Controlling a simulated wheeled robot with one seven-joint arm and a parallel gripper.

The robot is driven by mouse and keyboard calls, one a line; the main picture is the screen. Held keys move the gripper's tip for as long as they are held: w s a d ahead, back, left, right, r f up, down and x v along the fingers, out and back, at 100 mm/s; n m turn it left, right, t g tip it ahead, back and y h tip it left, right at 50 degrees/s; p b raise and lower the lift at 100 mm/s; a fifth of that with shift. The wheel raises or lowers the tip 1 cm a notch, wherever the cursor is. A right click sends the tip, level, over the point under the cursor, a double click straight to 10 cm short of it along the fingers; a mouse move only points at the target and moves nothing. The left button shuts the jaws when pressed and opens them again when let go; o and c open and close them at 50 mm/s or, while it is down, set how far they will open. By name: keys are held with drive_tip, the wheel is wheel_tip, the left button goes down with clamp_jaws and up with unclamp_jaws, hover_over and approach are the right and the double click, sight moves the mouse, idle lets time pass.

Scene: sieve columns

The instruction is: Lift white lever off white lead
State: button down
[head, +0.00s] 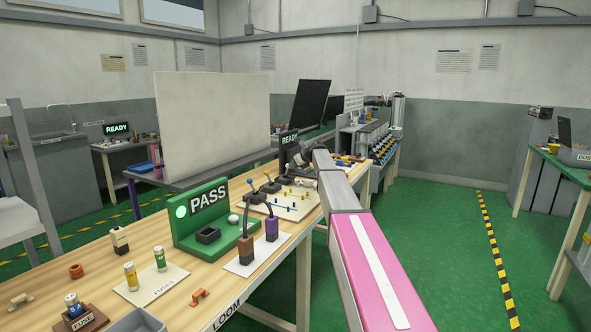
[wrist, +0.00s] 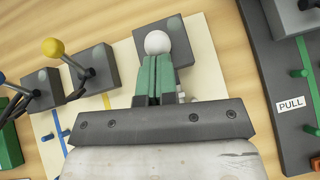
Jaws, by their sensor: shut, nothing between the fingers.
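In the wrist view, the white lever's round knob (wrist: 158,43) stands just beyond my gripper's fingertips, over a dark grey block (wrist: 172,58). My gripper (wrist: 158,68) has its green fingers together, with nothing seen between them. The fingertips overlap the near edge of the knob in the picture; I cannot tell if they touch. The lever's stem and the white lead are hidden behind the fingers and gripper body. To the left, a lever with a yellow knob (wrist: 53,48) leans over its own block. In the head view, my arm hides the white lever.
The cream board (head: 283,211) lies on the wooden table, with several coloured pegs. A green PASS fixture (head: 206,225) stands nearer. In the wrist view, a dark panel with a PULL label (wrist: 291,104) is close on the right.

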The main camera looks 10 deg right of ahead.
drive_tip(key=w+a+g+h, duration=0.1)
drive_tip(key=w+a+r+g+h, duration=0.1)
drive_tip(key=h, duration=0.1)
drive_tip(key=shift+a+r, duration=0.1)
drive_tip(key=shift+r, duration=0.1)
drive_tip(key=shift+w+a+r+g+h, duration=0.1)
drive_tip(key=shift+w+a+g+h, duration=0.2)
drive_tip(key=shift+a+g+h, duration=0.3)
drive_tip(key=shift+w+a+g+h, duration=0.45)
drive_tip(key=shift+g+h, duration=0.15)
drive_tip(key=shift+h, duration=0.3)
drive_tip(key=shift+w+a, duration=0.1)
drive_tip(key=shift+a, duration=0.25)
